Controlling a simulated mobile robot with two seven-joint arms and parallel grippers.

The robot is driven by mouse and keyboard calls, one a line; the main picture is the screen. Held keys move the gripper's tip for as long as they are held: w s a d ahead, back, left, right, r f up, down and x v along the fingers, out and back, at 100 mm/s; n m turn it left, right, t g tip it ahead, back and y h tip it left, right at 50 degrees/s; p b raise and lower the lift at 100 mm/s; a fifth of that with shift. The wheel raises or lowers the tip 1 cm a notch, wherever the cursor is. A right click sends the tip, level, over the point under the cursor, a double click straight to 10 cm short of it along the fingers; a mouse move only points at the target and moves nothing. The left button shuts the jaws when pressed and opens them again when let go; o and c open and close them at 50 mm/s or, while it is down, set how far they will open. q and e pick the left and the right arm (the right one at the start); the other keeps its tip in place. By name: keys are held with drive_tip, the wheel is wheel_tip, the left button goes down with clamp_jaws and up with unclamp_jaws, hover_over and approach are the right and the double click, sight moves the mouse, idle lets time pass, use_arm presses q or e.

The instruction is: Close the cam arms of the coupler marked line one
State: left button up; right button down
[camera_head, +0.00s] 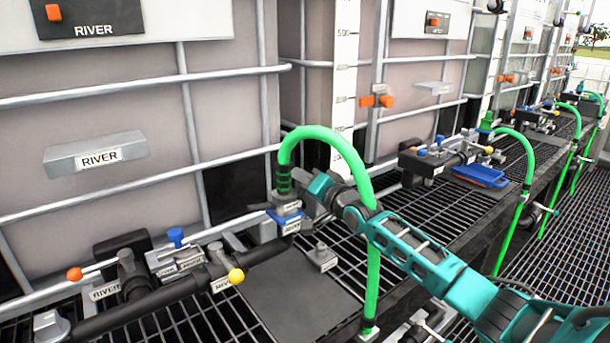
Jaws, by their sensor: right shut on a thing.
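A grey coupler (287,203) at the end of a green hose (329,133) sits on the outlet of the black manifold pipe, left of centre. Blue parts show at its base; I cannot tell whether these are its cam arms or how they stand. Its small labels are too small to read, so I cannot tell which line it is. My right gripper (308,197) reaches in from the right at the coupler's side. It is shut on a part of the coupler; the fingertips are mostly hidden. My left gripper is not in view.
The manifold pipe (180,291) carries valves with orange, blue and yellow knobs. A caged tote with a RIVER plate (97,158) stands behind. A dark plate (300,300) and a small grey labelled block (322,257) lie on the grating. A blue tray (480,175) is farther right.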

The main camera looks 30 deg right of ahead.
drive_tip(key=shift+s+a+r+n+p, duration=0.1)
drive_tip(key=shift+a+r+n+p, duration=0.15)
drive_tip(key=shift+n, duration=0.8)
drive_tip(key=shift+w+a+r+n+p, duration=0.15)
drive_tip(key=shift+a+n, duration=0.25)
drive_tip(key=shift+n, duration=0.6)
drive_tip(key=shift+s+a+r+n+p, duration=0.15)
drive_tip(key=shift+a+r+n+p, duration=0.15)
drive_tip(key=shift+n, duration=0.75)
drive_tip(key=c, duration=1.2)
unclamp_jaws()
